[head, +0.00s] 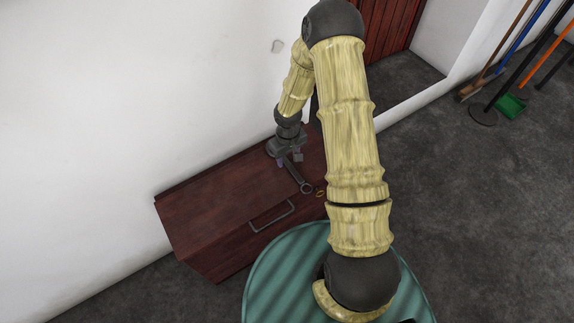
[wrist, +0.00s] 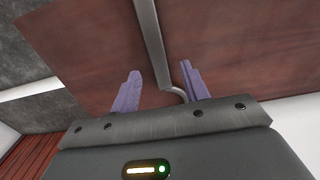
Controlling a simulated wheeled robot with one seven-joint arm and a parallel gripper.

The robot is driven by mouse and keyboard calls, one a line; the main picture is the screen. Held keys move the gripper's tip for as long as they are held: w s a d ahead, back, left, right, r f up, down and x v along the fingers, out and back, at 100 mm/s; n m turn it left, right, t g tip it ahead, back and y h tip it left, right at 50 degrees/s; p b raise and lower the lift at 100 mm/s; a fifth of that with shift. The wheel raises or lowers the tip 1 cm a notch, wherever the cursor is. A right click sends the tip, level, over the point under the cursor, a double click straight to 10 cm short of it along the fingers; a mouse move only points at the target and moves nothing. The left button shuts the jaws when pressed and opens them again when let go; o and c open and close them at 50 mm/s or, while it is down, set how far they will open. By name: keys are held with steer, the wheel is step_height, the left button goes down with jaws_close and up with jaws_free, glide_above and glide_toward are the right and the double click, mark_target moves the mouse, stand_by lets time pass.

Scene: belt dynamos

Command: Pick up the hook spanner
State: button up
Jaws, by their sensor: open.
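The hook spanner (head: 295,174) is a dark grey bar on the dark red-brown wooden chest top (head: 205,200). In the head view its ring end points toward the front right, and its other end is hidden under my gripper (head: 289,160). In the wrist view the spanner's shaft (wrist: 151,40) runs down between the two purple fingers of my gripper (wrist: 158,87), with its curved hook end close to the palm. The fingers are open, one on each side of it. A gap shows on both sides of the shaft.
A small brassy ring (head: 320,194) lies near the spanner's ring end, beside my arm. A metal handle (head: 271,217) is on the chest. A white wall (head: 100,100) rises close behind. Brooms and a green dustpan (head: 511,105) stand at the far right.

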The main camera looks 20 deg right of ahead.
steer(key=shift+f, duration=0.9)
jaws_close()
